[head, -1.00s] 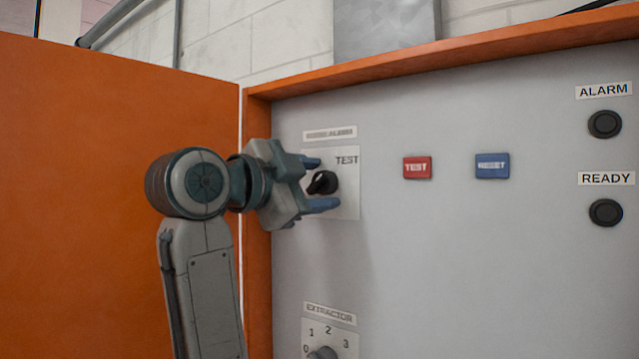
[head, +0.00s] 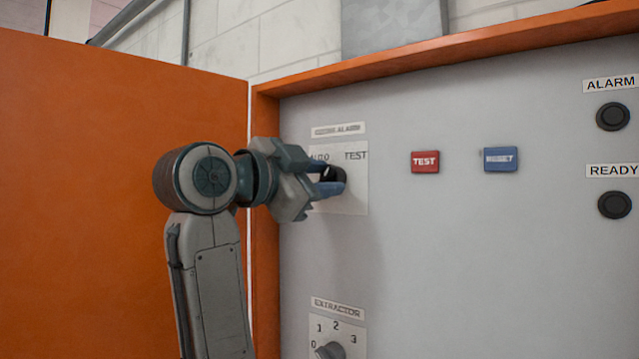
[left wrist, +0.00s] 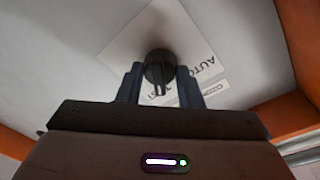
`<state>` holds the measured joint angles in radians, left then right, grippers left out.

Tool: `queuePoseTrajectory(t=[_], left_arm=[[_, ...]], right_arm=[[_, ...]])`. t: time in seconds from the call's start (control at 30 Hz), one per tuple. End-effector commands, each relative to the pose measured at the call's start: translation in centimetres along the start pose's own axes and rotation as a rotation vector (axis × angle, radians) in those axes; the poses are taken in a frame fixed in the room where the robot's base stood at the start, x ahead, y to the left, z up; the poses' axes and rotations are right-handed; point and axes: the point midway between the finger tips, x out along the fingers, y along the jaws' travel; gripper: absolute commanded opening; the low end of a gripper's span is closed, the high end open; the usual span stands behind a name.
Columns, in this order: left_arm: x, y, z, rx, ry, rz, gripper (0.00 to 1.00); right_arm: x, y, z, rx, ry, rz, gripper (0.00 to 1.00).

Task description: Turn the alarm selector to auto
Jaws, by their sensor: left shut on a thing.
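The alarm selector (head: 336,174) is a black knob on a white plate (head: 348,205) marked AUTO at upper left and TEST at upper right. My left gripper (head: 331,180) is at the knob, its blue fingers shut on it. In the left wrist view, the selector (left wrist: 159,68) sits between the two fingers (left wrist: 161,82). My right gripper is not in view.
A red TEST button (head: 425,162) and a blue RESET button (head: 501,159) lie to the right. The extractor knob (head: 331,350) is below. Black ALARM (head: 612,116) and READY (head: 614,205) rounds are far right. An orange door (head: 110,190) stands open at left.

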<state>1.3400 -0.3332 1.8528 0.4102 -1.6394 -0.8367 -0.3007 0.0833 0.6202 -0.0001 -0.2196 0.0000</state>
Motion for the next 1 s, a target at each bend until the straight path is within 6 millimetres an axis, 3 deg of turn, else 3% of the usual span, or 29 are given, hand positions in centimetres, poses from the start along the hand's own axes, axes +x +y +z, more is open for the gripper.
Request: queuePoseTrajectory(t=[0.4,1.0], left_arm=[[0.0,0.2,0.2,-0.385,0.024,-0.035,0.10],[0.0,0.2,0.1,-0.950,0.059,-0.085,0.10]], right_arm=[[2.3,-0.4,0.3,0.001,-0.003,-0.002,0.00],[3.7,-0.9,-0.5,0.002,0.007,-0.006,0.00]])
